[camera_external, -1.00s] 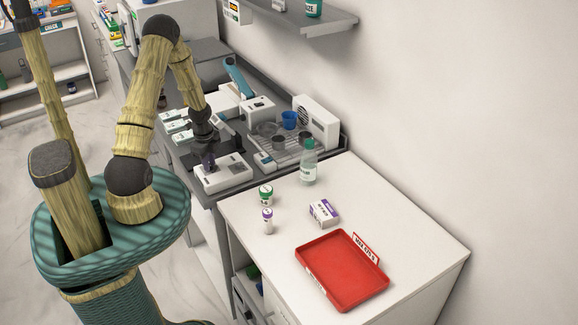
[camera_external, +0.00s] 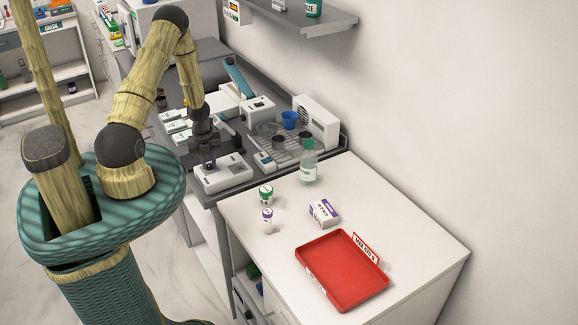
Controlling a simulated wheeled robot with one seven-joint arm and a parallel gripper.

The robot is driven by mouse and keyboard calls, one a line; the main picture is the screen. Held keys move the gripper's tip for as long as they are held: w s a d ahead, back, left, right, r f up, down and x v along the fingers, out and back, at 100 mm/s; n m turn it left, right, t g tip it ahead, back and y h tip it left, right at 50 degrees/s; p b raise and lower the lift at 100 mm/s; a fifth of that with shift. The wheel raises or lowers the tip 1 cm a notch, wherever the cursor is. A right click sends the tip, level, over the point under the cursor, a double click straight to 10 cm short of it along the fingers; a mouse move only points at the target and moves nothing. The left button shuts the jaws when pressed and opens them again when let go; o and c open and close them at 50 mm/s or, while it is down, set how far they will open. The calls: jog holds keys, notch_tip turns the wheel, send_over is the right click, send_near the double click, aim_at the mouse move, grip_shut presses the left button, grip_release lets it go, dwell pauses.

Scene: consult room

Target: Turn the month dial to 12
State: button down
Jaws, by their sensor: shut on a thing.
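My gripper (camera_external: 208,163) points down over a white device (camera_external: 222,175) at the near end of the dark grey counter. Its fingers are shut on a small dark knob on top of that device, which seems to be the month dial. The fingers hide most of the dial. Its number marks are too small to read in this view.
A clear bottle with a green cap (camera_external: 308,167) stands right of the device. Several white boxes and small instruments crowd the grey counter (camera_external: 186,160) around my gripper.

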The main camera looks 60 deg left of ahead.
jog(key=shift+a+r+m+p, duration=0.1)
jog(key=shift+m+p, duration=0.6)
jog(key=shift+m, duration=0.4)
jog(key=c, duration=1.3)
grip_release()
jog(key=shift+o, duration=0.2)
notch_tip(320, 180, up, 17)
jog(key=p, duration=0.3)
jog(key=shift+s+a+r+p, duration=0.15)
jog(key=shift+s+p, duration=0.15)
